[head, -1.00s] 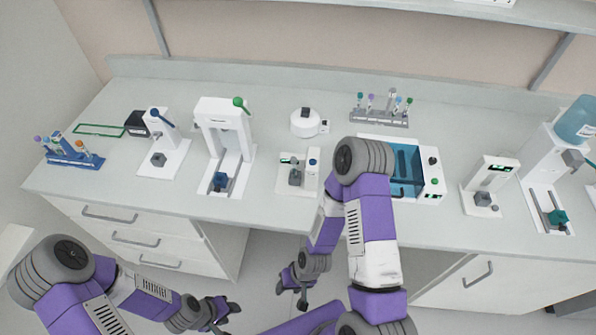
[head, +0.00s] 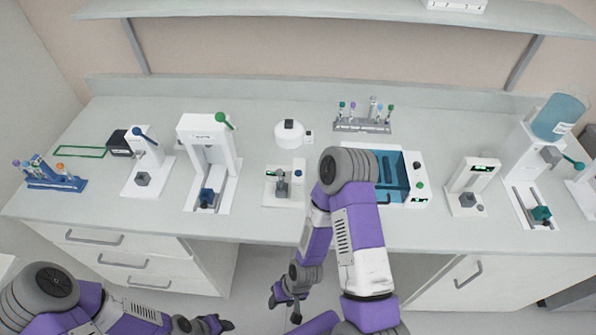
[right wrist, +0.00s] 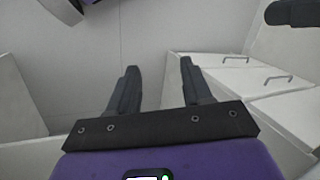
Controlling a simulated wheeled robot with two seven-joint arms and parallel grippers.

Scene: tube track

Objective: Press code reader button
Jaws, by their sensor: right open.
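No device carries a readable name, so I cannot tell for sure which is the code reader. A small white device with a dark display, a grey post and a blue button (head: 285,186) stands near the bench's front edge, left of my right arm. Another white upright device with a green-lit display and a grey block (head: 472,186) stands to the right. My right gripper (head: 287,303) hangs below the bench front, open and empty; its two dark, spread fingers also show in the right wrist view (right wrist: 158,88). My left gripper (head: 206,325) is at the bottom edge, partly cut off.
A white press with a green knob (head: 210,150) stands left of the small device. A blue-lidded machine (head: 418,180) is partly hidden by my right arm. Tube racks stand at the back (head: 362,126) and far left (head: 62,184). Drawers (head: 125,262) lie under the bench.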

